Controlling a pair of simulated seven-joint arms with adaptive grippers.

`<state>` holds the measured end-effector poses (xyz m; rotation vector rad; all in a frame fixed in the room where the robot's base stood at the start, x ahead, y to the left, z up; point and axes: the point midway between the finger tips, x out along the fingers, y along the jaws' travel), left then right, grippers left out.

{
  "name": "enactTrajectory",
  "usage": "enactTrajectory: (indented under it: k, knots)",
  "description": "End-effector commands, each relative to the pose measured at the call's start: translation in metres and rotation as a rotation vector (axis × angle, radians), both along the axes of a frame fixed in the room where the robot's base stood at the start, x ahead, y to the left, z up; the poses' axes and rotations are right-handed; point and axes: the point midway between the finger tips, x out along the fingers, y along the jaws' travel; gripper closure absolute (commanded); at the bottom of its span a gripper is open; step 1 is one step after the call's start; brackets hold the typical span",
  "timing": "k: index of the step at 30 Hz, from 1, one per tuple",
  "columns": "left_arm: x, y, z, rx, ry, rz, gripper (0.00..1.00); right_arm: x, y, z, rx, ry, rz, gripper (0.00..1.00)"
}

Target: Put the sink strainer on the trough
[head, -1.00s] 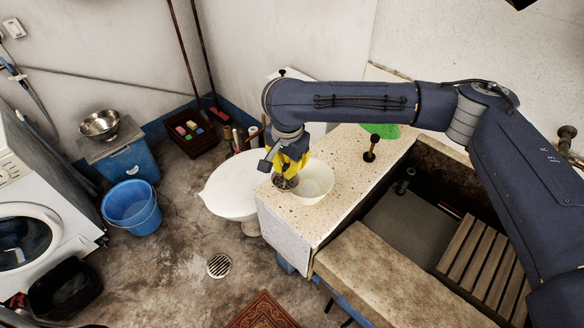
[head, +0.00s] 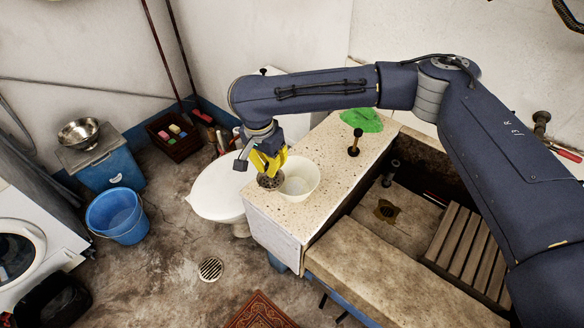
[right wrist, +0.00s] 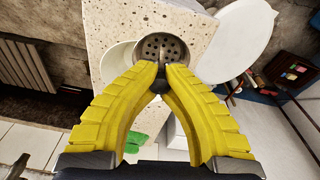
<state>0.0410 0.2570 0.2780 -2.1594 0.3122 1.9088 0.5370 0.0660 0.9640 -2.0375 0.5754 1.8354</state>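The sink strainer (head: 269,181) is a round grey metal cup with holes, at the left end of the speckled counter, beside a cream bowl (head: 301,177). My right gripper (head: 266,166), with yellow fingers, is directly above it. In the right wrist view the fingertips (right wrist: 160,74) close together around the knob of the strainer (right wrist: 160,48). I cannot tell whether the strainer touches the counter. The stone trough (head: 400,231) lies to the right, with a dark drain opening (head: 387,210) in its floor. My left gripper is not in view.
The speckled counter (head: 328,158) carries a brass-coloured post (head: 355,142) and a green cloth (head: 362,120). A slatted wooden board (head: 468,250) lies in the trough's right part. A blue bucket (head: 117,215) is on the floor.

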Motion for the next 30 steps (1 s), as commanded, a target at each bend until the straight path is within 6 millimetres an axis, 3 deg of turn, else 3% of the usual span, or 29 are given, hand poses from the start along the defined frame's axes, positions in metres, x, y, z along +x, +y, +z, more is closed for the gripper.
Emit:
enactTrajectory:
  k: [4,8,15,21,25,30]
  knots:
    - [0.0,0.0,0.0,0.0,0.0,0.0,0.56,0.016,-0.01,0.01,0.001,-0.001,-0.04,1.0]
    - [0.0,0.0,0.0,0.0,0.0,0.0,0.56,0.049,-0.027,0.027,0.002,-0.002,-0.124,1.0]
    - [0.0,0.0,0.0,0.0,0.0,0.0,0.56,0.124,-0.087,0.069,0.004,0.001,-0.21,1.0]
    - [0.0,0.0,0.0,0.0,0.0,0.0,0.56,0.17,-0.144,0.098,0.005,0.003,-0.193,1.0]
    - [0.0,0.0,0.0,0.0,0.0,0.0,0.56,0.188,-0.176,0.11,0.006,0.005,-0.14,1.0]
    - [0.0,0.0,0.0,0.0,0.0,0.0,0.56,0.194,-0.19,0.113,0.003,0.004,-0.04,1.0]
